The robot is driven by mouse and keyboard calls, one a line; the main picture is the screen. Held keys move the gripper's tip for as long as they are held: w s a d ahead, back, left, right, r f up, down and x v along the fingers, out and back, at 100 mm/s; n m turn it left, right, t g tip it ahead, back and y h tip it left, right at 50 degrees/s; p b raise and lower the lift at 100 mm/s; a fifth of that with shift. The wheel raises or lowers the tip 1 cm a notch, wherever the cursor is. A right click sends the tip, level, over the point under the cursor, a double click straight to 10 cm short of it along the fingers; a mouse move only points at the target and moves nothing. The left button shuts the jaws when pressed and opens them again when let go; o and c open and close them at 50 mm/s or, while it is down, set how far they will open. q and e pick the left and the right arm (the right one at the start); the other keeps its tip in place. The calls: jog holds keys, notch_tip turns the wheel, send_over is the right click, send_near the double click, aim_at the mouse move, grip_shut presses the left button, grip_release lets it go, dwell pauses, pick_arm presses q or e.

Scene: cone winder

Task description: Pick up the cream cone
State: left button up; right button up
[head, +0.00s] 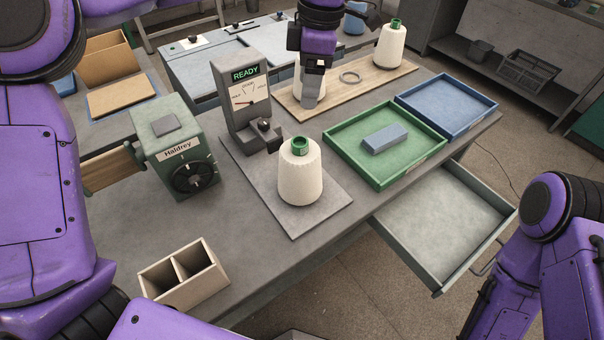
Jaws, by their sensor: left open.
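A cream cone (300,175) with a green top stands upright on the grey plate of the gauge stand in the middle of the table. Another pale cone (390,46) with a green top stands at the back right end of a wooden board (288,101). A third pale cone (300,84) stands on that board, largely hidden behind my left gripper (311,94). My left gripper is open and points down in front of this cone; I cannot tell whether it touches it. My right arm is at the lower right, with its gripper out of view.
The gauge stand (240,92) reads READY. A green tray (345,153) holds a blue-grey block (385,138), next to a blue tray (462,124). An open drawer (435,281) juts out at the front right. A green Haldrey box (160,150) and divided wooden box (207,283) stand left. A ring (342,77) lies on the board.

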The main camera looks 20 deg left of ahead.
aim_at(300, 141)
pick_arm(q)
jog(key=f, duration=0.4)
jog(key=a+f, duration=0.1)
jog(key=f, duration=0.4)
jog(key=f+b, duration=0.1)
jog(key=f, duration=0.3)
jog(key=shift+s+a+f, duration=0.15)
jog(key=shift+s, duration=0.2)
jog(key=c, duration=1.2)
pick_arm(e)
notch_tip(300, 141, down, 2)
jog(key=shift+w+f, duration=0.1)
